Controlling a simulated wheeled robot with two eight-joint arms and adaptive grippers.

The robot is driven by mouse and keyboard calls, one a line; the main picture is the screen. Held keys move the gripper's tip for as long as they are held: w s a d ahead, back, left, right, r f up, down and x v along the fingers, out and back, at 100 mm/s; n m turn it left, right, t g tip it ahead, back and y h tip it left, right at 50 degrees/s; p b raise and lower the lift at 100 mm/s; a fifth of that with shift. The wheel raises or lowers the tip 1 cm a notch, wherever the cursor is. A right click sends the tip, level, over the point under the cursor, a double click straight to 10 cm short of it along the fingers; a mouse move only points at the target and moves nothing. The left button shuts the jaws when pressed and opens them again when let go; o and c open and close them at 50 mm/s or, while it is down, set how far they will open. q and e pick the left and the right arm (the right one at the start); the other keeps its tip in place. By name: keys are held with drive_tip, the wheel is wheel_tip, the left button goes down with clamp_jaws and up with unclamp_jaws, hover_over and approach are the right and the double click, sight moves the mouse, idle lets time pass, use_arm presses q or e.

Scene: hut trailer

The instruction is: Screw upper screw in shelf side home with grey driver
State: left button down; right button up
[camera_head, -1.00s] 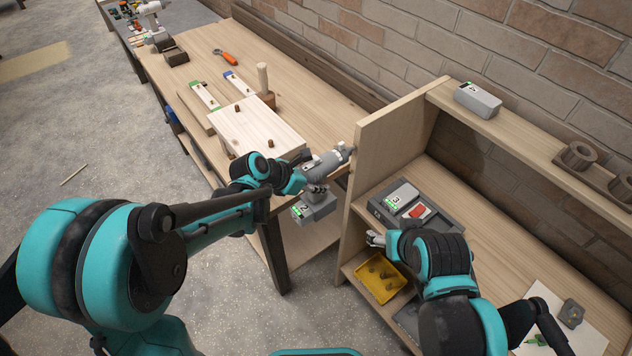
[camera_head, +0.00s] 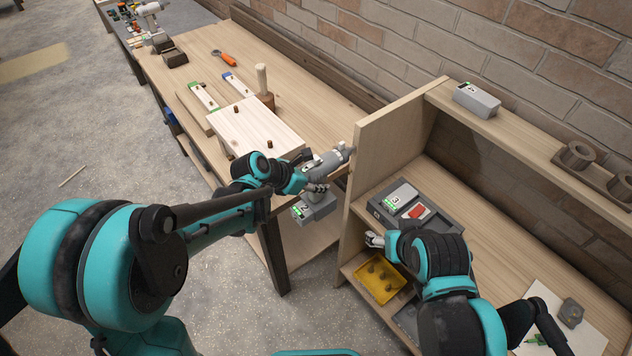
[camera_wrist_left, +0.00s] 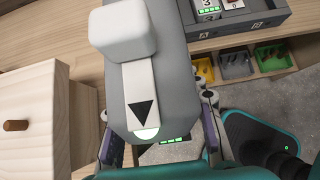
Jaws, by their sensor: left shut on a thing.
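The grey driver (camera_head: 322,164) is held level in my left gripper (camera_head: 316,187), with its nose towards the shelf side (camera_head: 383,142), a light wooden upright panel. Its battery, marked 2 (camera_head: 314,208), hangs below. The nose is at or very near the panel's left face; I cannot tell whether it touches. The left wrist view shows the driver's back (camera_wrist_left: 165,85) with a black arrow, between the fingers of the left gripper (camera_wrist_left: 160,140). The upper screw cannot be made out. My right gripper (camera_head: 375,240) is beside the panel's front edge, its finger gap unclear.
The workbench (camera_head: 330,110) on the left bears a pale wooden block assembly (camera_head: 258,128). Right of the panel are a charger (camera_head: 440,215) with a battery marked 3 (camera_head: 401,198) and a yellow bin (camera_head: 380,278). A grey box (camera_head: 477,100) sits on the top shelf.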

use_arm(q)
drive_tip(key=shift+r, duration=0.1)
drive_tip(key=shift+s+a, duration=0.35)
drive_tip(key=shift+a, duration=0.2)
drive_tip(key=shift+s+a, duration=0.45)
drive_tip(key=shift+a, duration=0.25)
drive_tip(key=w+a+b, duration=0.1)
drive_tip(key=w+a, duration=0.2)
drive_tip(key=a, duration=0.4)
drive_tip(key=shift+w, duration=0.15)
idle(0.4)
